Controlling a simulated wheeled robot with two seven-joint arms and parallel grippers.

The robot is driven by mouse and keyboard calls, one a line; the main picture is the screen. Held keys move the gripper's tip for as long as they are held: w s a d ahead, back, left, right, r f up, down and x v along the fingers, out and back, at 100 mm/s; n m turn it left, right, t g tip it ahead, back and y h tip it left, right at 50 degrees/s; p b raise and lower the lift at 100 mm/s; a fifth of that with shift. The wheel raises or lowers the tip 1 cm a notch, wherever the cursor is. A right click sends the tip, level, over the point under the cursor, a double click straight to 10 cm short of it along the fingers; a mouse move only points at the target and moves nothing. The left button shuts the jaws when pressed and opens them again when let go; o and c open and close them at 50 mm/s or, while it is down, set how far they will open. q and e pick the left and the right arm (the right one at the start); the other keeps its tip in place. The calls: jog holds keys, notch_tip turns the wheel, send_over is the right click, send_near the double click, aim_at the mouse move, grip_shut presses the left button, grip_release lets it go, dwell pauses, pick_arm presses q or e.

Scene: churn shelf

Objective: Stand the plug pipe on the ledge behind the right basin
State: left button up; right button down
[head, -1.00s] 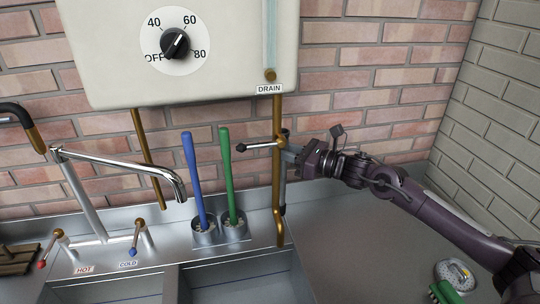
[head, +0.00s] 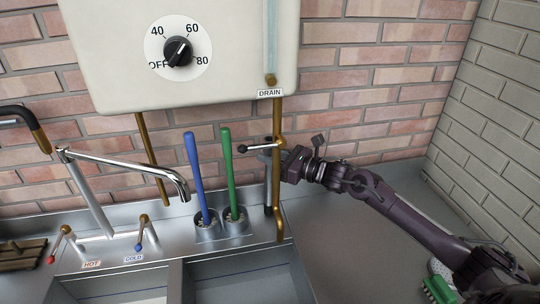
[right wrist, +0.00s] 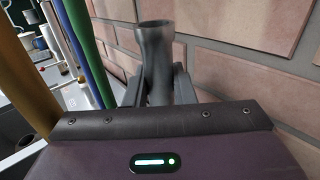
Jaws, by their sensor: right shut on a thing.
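The plug pipe is a grey tube with a flared top; it shows in the right wrist view (right wrist: 155,48) upright between the fingers. My right gripper (head: 272,157) is shut on it, behind the brass drain pipe. In the head view the plug pipe (head: 268,195) hangs down beside and partly behind the drain pipe, over the steel ledge (head: 255,233) behind the right basin (head: 240,282). I cannot tell whether its foot touches the ledge. My left gripper is out of view.
The brass drain pipe (head: 277,195) with its lever valve (head: 262,147) stands in front of the gripper. Blue (head: 195,175) and green (head: 229,172) brushes stand in holders just left. The brick wall is close behind. The steel top (head: 350,250) at right is mostly clear.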

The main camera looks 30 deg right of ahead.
jog(key=shift+f, duration=0.15)
jog(key=c, duration=1.2)
grip_release()
jog(key=shift+c, duration=0.2)
jog(key=b+v, duration=0.1)
jog(key=v, duration=1.1)
jog(key=shift+r+b, duration=0.25)
jog(key=shift+b, duration=0.05)
